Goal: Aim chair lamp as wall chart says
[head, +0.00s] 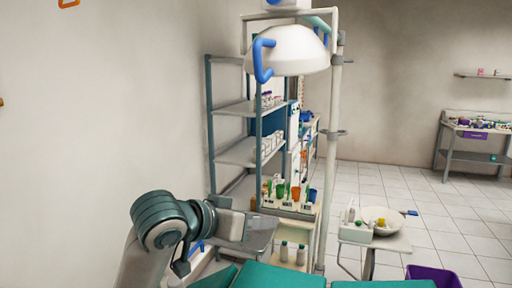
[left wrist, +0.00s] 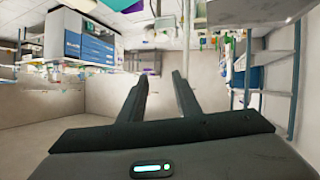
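The chair lamp (head: 290,52) is a white dome on a pale post frame at the top middle of the head view. A blue looped handle (head: 262,60) sits on its left front side. My left gripper (head: 262,228) is well below the lamp, over the teal chair (head: 280,277), and touches neither lamp nor handle. In the left wrist view its two dark fingers (left wrist: 160,78) stand apart with nothing between them. I cannot make out a wall chart in either view. My right gripper is not in view.
A shelf rack (head: 236,152) with bottles and cups stands behind the lamp post (head: 332,140). A side tray (head: 390,241) with a white bowl (head: 382,220) is at the right, near a purple bin (head: 434,275). A bench (head: 470,128) stands far right. The tiled floor between is clear.

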